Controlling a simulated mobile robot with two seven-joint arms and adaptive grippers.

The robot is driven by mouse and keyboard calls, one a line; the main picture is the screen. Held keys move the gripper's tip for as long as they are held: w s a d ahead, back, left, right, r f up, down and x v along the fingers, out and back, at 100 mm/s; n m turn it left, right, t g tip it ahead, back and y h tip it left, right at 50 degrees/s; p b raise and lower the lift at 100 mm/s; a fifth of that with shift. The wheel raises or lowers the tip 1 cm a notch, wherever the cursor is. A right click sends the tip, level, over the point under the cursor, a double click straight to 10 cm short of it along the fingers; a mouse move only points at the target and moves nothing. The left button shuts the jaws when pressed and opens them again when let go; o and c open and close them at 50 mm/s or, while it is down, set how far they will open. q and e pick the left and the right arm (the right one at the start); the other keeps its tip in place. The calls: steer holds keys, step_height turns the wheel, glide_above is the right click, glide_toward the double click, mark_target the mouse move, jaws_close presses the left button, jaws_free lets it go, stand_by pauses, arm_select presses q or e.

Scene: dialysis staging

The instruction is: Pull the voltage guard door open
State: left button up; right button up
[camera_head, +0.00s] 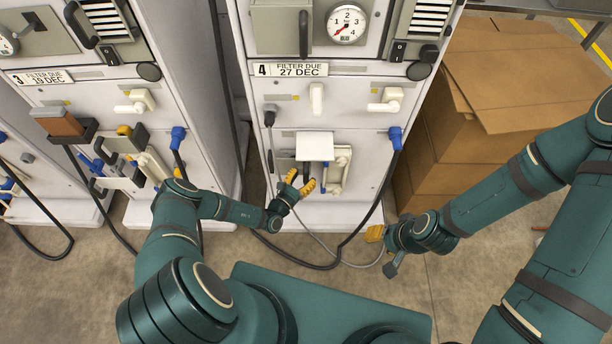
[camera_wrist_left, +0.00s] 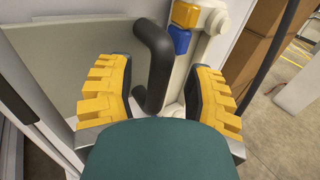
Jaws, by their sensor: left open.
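The voltage guard door appears to be the grey panel (camera_wrist_left: 85,65) with a black bent handle (camera_wrist_left: 155,60) in the left wrist view. In the head view, a small part of the grey panel (camera_head: 284,160) shows low on the machine labelled 4, beside a white box. My left gripper (camera_head: 300,184) is open in front of it. In the left wrist view its yellow-padded fingers (camera_wrist_left: 160,98) stand on either side of the handle, with gaps visible. My right gripper (camera_head: 382,250) hangs low, right of the machine and away from the door; its opening is unclear.
A white fitting (camera_wrist_left: 205,35) with yellow and blue parts stands just right of the handle. The white box (camera_head: 314,146) juts out above. A dark hose (camera_head: 345,245) loops below, near the floor. Cardboard boxes (camera_head: 500,90) stand right of the machine.

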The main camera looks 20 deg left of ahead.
arm_select(q)
steer(key=shift+x, duration=0.9)
jaws_close()
steer(key=shift+s+a, duration=0.15)
